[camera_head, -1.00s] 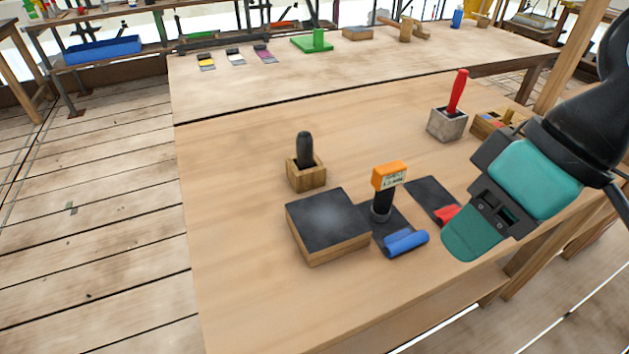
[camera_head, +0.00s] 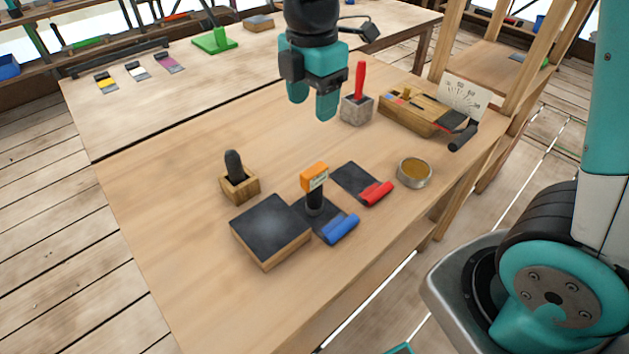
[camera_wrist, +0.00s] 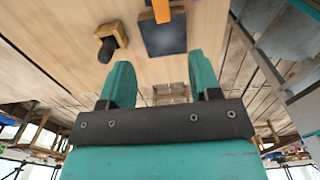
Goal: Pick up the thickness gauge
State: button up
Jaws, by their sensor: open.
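The thickness gauge (camera_head: 314,178), with an orange head, a pale display face and a dark round stem, stands upright on a dark sheet with a blue roll (camera_head: 341,229) at its front edge. In the wrist view only its orange part (camera_wrist: 161,11) shows, at the top edge. My gripper (camera_head: 312,100) is open and empty, pointing down above the bench, behind the gauge and clear of it. In the wrist view my two teal fingers (camera_wrist: 160,72) stand apart with nothing between them.
A black-topped wooden block (camera_head: 270,228) sits left of the gauge, with a black-handled tool in a wooden holder (camera_head: 239,184) behind. To its right are a dark sheet with a red roll (camera_head: 376,193) and a round tin (camera_head: 414,172). A red-handled tool stands in a stone block (camera_head: 357,108).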

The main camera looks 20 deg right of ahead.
send_near(315, 169)
jog(key=f, duration=0.5)
jog(key=shift+a+f+p, duration=0.2)
jog(key=shift+f+p, duration=0.05)
jog(key=shift+p, duration=0.15)
jog(key=f, duration=0.2)
jog(key=f+p, duration=0.1)
jog(key=f, duration=0.2)
jog(key=shift+d+f, duration=0.2)
jog(key=shift+f, duration=0.1)
jog(key=shift+c, duration=0.2)
grip_shut()
